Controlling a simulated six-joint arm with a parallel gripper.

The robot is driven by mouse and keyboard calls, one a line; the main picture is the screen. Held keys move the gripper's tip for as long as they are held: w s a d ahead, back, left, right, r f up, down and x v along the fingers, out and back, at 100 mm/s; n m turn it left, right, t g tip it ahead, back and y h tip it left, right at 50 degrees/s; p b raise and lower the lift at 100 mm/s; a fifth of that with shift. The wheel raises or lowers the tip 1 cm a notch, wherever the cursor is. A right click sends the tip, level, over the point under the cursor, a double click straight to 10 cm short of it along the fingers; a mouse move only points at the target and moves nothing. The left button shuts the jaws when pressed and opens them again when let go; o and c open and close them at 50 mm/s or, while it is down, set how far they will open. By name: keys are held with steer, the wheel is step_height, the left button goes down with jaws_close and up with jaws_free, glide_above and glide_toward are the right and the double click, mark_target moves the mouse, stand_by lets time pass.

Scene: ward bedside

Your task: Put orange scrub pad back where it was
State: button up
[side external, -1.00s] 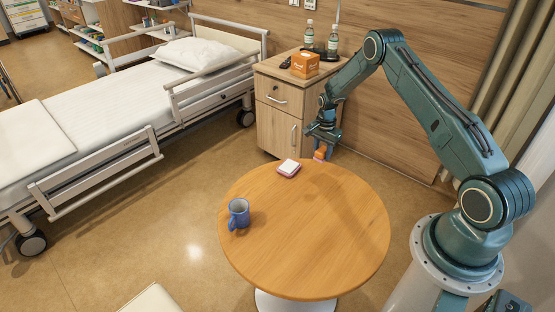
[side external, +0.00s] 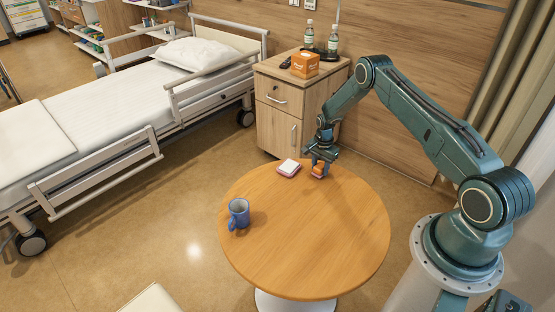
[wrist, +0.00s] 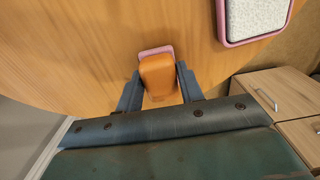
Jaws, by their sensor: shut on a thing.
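The orange scrub pad (side external: 318,170) is in my gripper (side external: 321,165), low over the far edge of the round table (side external: 300,235). In the wrist view the orange pad (wrist: 158,80) stands between the two fingers of my gripper (wrist: 160,88), with a pink layer showing at its far end. I cannot tell whether the pad touches the table. Left of it, a white-topped block with a pink border (side external: 289,167) lies flat on the table, apart from the pad. It also shows at the upper right of the wrist view (wrist: 255,15).
A blue mug (side external: 239,213) stands at the table's left side. A bedside cabinet (side external: 283,115) behind the table carries an orange box (side external: 305,64) and two bottles. The bed (side external: 100,120) is at the left. The middle and right of the tabletop are clear.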

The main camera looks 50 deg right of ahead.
mark_target(320, 166)
steer(key=shift+f, duration=0.2)
steer(key=o, duration=0.9)
steer(key=shift+o, duration=0.2)
steer(key=shift+r, duration=0.15)
step_height(320, 166, up, 12)
steer(key=shift+r, duration=0.1)
stand_by(0.7)
